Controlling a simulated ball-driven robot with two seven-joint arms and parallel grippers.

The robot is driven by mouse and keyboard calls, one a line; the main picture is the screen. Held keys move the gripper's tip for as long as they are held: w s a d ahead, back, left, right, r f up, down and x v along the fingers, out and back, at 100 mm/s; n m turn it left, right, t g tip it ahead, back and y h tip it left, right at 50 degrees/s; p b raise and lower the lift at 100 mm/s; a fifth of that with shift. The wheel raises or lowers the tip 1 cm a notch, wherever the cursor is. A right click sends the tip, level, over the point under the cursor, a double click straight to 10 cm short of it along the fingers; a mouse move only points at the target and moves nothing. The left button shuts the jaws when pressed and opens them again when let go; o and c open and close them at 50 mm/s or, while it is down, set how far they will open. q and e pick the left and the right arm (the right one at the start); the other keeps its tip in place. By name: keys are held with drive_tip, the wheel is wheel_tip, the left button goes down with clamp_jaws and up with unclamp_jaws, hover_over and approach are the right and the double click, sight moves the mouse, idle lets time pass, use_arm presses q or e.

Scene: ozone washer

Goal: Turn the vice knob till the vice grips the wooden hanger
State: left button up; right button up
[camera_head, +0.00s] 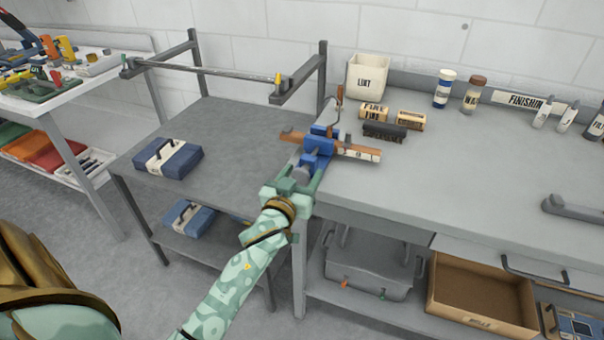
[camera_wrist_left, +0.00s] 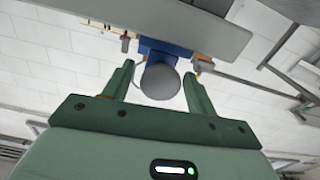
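The blue vice (camera_head: 318,148) sits at the left edge of the grey workbench. The wooden hanger (camera_head: 358,152) lies across the vice between its jaws, its metal hook (camera_head: 339,95) pointing up; I cannot tell how tightly it is held. The round grey vice knob (camera_head: 300,173) faces my left gripper (camera_head: 296,184). In the left wrist view, the knob (camera_wrist_left: 161,82) lies between the two green fingers of that gripper (camera_wrist_left: 160,78), with a gap on each side. The left gripper is open. The vice body (camera_wrist_left: 157,48) shows behind the knob. My right gripper is not in view.
A lower grey table (camera_head: 225,130) with a blue case (camera_head: 168,158) stands left of the bench. The bench's middle right is clear.

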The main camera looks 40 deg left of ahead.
use_arm(q)
drive_tip(key=c, duration=0.9)
drive_tip(key=shift+r, duration=0.1)
drive_tip(key=shift+r+m+p, duration=0.2)
drive_tip(key=shift+m+p, duration=0.9)
drive_tip(key=shift+p, duration=0.15)
drive_tip(key=shift+f+m, duration=0.25)
drive_tip(key=shift+m, duration=0.25)
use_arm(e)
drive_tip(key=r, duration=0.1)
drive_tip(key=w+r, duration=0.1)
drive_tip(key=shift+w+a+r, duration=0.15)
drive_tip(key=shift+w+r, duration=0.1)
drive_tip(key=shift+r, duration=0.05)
use_arm(q)
drive_tip(key=o, duration=0.9)
drive_tip(key=shift+f, duration=0.1)
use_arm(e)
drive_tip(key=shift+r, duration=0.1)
